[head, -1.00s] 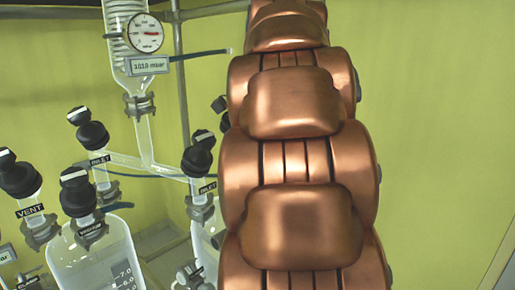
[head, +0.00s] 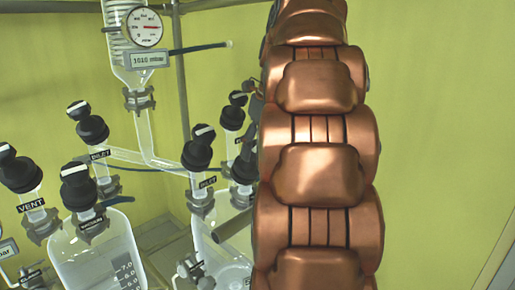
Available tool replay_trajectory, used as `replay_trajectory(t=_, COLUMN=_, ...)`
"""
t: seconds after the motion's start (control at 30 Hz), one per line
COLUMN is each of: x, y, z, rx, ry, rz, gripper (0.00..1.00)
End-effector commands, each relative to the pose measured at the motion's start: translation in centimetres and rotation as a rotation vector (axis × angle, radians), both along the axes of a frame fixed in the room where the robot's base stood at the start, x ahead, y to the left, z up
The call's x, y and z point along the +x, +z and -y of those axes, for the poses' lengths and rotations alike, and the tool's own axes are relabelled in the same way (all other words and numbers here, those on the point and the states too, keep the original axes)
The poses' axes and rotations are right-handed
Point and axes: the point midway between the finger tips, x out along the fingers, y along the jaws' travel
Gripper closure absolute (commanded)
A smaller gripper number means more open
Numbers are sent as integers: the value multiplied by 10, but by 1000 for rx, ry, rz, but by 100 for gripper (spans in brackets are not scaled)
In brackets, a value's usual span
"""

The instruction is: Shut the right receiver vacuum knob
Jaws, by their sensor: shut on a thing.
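The right receiver (head: 208,238) is a clear glass vessel, partly covered by my copper arm. A black knob with a white bar stands on its neck labelled INLET (head: 198,148). Behind and to the right is another black knob (head: 233,116), whose label is mostly hidden. A third dark knob (head: 243,168) is half covered by my arm's left edge. I cannot tell which of these is the vacuum knob, or whether it is hidden. My gripper is behind my arm and does not show clearly.
The left receiver (head: 70,250) carries several black knobs, including a VENT knob (head: 18,172). A pressure gauge (head: 145,27) and a 1010 mbar display (head: 149,58) hang above. A metal post (head: 180,90) stands behind. Open space lies right of my arm.

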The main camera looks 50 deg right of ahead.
Motion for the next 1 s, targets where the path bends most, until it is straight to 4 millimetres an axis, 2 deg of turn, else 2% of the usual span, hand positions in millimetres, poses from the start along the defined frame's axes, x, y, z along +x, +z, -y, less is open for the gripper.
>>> replay_trajectory(t=0.4, x=0, y=-1, z=0, rx=93, ry=-156, rz=1, gripper=84)
replay_trajectory(t=0.93, x=0, y=-1, z=0, rx=103, ry=-176, rz=1, gripper=84)
replay_trajectory(t=0.97, x=0, y=-1, z=0, rx=103, ry=-176, rz=1, gripper=47)
replay_trajectory(t=1.0, x=0, y=-1, z=0, rx=103, ry=-175, rz=1, gripper=43)
